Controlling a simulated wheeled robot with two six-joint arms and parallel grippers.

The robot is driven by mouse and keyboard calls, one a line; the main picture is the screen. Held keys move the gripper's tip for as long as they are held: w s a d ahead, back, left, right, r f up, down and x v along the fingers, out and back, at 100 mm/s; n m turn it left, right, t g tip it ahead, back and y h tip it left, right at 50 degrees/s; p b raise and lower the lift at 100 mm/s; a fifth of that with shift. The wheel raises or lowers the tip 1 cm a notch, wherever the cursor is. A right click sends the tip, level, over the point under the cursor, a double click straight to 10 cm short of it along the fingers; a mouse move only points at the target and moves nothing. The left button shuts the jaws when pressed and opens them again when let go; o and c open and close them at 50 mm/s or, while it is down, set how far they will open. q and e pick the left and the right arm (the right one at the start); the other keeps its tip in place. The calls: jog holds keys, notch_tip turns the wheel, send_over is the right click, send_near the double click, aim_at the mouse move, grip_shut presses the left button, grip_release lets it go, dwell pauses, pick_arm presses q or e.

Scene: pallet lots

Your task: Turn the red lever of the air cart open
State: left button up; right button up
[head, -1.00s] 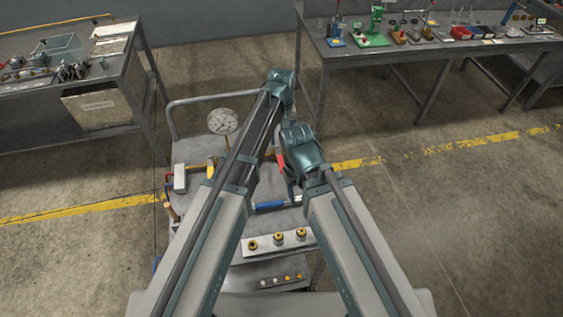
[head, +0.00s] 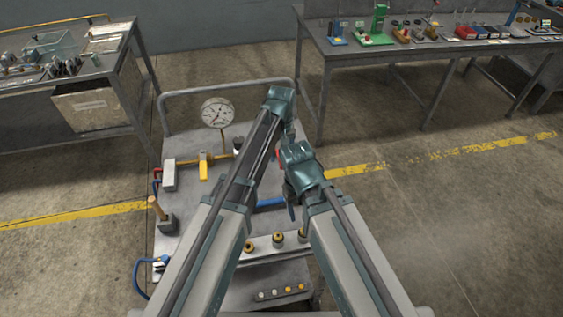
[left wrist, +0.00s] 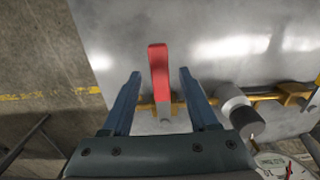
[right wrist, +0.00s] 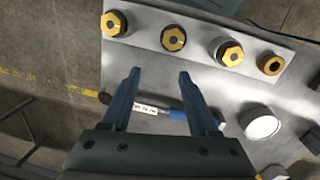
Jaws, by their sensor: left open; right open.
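The red lever (left wrist: 159,72) shows in the left wrist view, lying roughly crosswise to the yellow pipe (left wrist: 262,98). Only a small red part of it (head: 279,154) shows in the head view, beside my left arm. The air cart's grey top (left wrist: 215,45) lies behind it. My left gripper (left wrist: 160,74) is open, with the lever in view between its fingers; contact cannot be told. My right gripper (right wrist: 159,73) is open and empty above the cart, near a blue-handled tool (right wrist: 176,112) with a white label. In the head view my arms hide part of the cart.
Benches stand at left (head: 130,60) and back right (head: 400,48). The right floor is clear.

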pick_arm(q)
jog(key=shift+f, duration=0.4)
grip_shut()
dwell(1.2)
